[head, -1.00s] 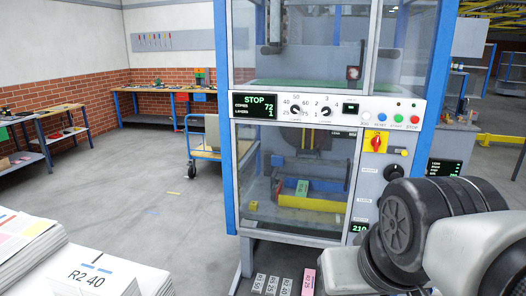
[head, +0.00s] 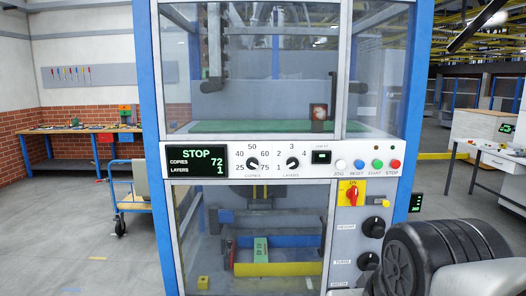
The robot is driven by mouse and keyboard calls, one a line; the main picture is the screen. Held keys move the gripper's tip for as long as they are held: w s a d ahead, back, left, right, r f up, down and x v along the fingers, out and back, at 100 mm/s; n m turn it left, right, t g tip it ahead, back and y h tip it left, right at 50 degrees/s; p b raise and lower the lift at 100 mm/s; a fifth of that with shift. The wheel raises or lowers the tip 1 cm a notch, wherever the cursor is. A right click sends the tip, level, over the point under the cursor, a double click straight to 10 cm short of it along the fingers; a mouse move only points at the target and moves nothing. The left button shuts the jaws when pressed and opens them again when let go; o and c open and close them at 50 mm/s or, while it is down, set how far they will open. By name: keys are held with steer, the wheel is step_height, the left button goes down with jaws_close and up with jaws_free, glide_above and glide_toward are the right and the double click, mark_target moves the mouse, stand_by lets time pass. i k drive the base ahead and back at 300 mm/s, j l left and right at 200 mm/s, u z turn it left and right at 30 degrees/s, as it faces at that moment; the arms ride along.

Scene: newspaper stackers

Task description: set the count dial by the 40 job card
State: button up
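The count dial (head: 252,164) is a small round black knob marked COPIES on the white panel of the stacker, with 25, 40, 50, 60 and 75 printed around it. Its white mark is too small to read surely. The display (head: 197,160) left of it shows STOP, COPIES 72 and LAYERS 1. The similar layers dial (head: 292,163) is to its right. The 40 job card is not in the present view. Part of my arm shows at the lower right; my gripper is out of view.
Several push buttons (head: 377,164) line the panel's right end. A red and yellow switch (head: 351,193) and black knobs (head: 373,224) sit below them. A blue post (head: 152,120) edges the machine at left. A blue cart (head: 130,200) stands left, with open floor before it.

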mark_target(252, 163)
steer(key=i+l+z, duration=0.1)
steer(key=l+z, duration=0.25)
steer(key=i+l+z, duration=0.1)
steer(key=l+z, duration=0.2)
steer(key=i+l+z, duration=0.15)
steer(key=l+z, duration=0.2)
steer(key=u, duration=1.3)
